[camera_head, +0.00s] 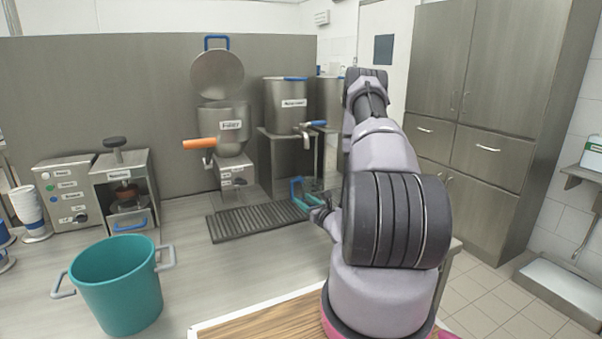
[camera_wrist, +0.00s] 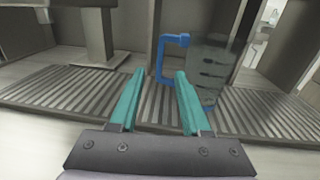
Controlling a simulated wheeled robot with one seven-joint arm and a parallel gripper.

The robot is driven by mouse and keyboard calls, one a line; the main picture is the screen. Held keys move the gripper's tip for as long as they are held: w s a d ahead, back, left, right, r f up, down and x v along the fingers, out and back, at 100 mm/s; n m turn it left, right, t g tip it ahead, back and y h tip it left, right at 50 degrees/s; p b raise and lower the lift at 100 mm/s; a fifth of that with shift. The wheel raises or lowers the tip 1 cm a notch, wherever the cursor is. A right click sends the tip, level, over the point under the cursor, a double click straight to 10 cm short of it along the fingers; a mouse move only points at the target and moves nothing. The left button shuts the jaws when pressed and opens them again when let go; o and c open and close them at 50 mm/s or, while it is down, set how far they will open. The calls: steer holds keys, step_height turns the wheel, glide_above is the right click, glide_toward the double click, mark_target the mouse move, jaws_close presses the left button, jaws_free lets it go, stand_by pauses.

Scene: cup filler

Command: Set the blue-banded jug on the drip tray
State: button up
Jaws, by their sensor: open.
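The jug (camera_wrist: 212,65) is see-through grey with dark marks, a blue handle on its left side and blue at its base. In the wrist view it stands on the slatted drip tray (camera_wrist: 50,95), looking upright apart from the camera's tilt. The drip tray also shows in the head view (camera_head: 245,222). My gripper (camera_wrist: 160,73) is open, with teal fingers and nothing between them. The handle is just beyond the fingertips, apart from them as far as I can tell. In the head view my gripper (camera_head: 295,192) is low over the tray's right end; I cannot make out the jug there.
A filler (camera_head: 232,140) with an orange lever stands behind the tray. A metal urn (camera_head: 285,105) with a tap stands on a stand to its right. A teal bucket (camera_head: 118,290) is at front left, near a press (camera_head: 125,190) and stacked cups (camera_head: 27,208). The counter between bucket and tray is clear.

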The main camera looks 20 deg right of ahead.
steer(key=w+a+r+n+y, duration=0.2)
steer(key=a+r+n+y, duration=0.4)
steer(key=r, duration=0.3)
steer(key=s+a+r+n+g+y, duration=0.4)
steer(key=s+a+r+n+g, duration=0.15)
steer(key=a+r, duration=0.25)
steer(key=s+a+r+n+g+y, duration=0.45)
steer(key=a+r+n+g, duration=0.25)
steer(key=a+r, duration=0.2)
steer(key=s+a+r+n+g+h, duration=0.1)
steer(key=s+r+n+g+h, duration=0.2)
steer(key=s, duration=0.4)
steer(key=s+r+n+g+h, duration=0.1)
steer(key=s+n+g+h, duration=0.1)
steer(key=s+n+h, duration=0.3)
steer(key=s+d+r+n+t+h, duration=0.4)
steer(key=s+d+r+t+h, duration=0.2)
steer(key=d+r, duration=0.2)
steer(key=shift+s+r+t, duration=0.2)
steer(key=shift+s+t, duration=0.1)
steer(key=shift+t, duration=0.05)
steer(key=shift+c, duration=0.4)
